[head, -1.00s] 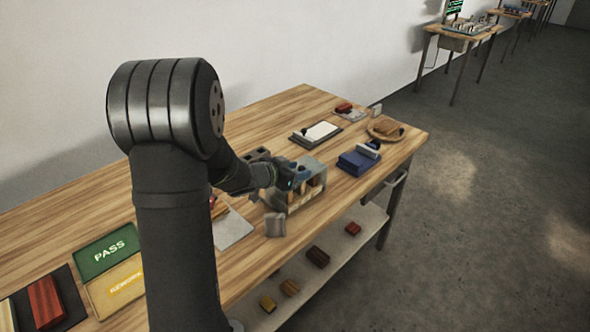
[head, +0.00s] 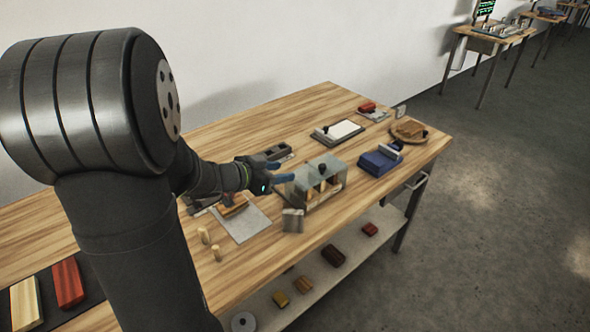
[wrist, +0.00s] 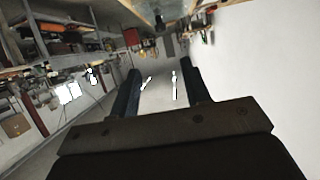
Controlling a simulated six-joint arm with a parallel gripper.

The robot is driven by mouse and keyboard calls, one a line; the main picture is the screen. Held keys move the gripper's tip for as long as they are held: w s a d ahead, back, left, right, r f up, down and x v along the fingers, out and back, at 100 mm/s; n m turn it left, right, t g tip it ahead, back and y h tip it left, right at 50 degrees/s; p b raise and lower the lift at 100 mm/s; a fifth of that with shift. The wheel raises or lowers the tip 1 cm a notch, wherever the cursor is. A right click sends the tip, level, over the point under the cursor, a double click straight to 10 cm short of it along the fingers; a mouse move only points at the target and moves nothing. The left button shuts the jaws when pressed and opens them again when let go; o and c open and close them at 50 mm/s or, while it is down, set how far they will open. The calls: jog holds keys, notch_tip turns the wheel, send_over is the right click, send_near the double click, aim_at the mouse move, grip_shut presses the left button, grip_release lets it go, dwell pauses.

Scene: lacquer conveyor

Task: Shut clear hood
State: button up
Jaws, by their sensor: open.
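The clear hood (head: 302,181) is a pale see-through box on the wooden bench, with a dark knob (head: 322,169) on top. Upright wooden pieces show inside it through the front. I cannot tell whether the hood is fully down. My gripper (head: 284,171) is at the hood's left side, its two blue fingers pointing right towards it. The fingers are open with nothing between them, as the wrist view (wrist: 160,76) also shows. Whether a fingertip touches the hood is unclear.
A small grey block (head: 293,220) stands just in front of the hood. A blue box (head: 379,162), a dark-framed white pad (head: 338,132) and a round wooden tray (head: 409,130) lie to the right. A pale sheet (head: 244,225) lies left.

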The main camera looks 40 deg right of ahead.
aim_at(320, 166)
jog(key=shift+v, duration=1.25)
jog(key=shift+d, duration=0.1)
jog(key=x, duration=1.7)
jog(key=shift+d, duration=0.1)
jog(key=shift+w, duration=0.15)
jog(key=v, duration=1.7)
jog(key=shift+s, duration=0.2)
jog(key=shift+w+x, duration=0.15)
jog(key=shift+x, duration=2.7)
jog(key=shift+w+x, duration=0.15)
jog(key=shift+x, duration=2.75)
jog(key=shift+w+x, duration=0.15)
jog(key=shift+x, duration=2.7)
jog(key=shift+w, duration=0.3)
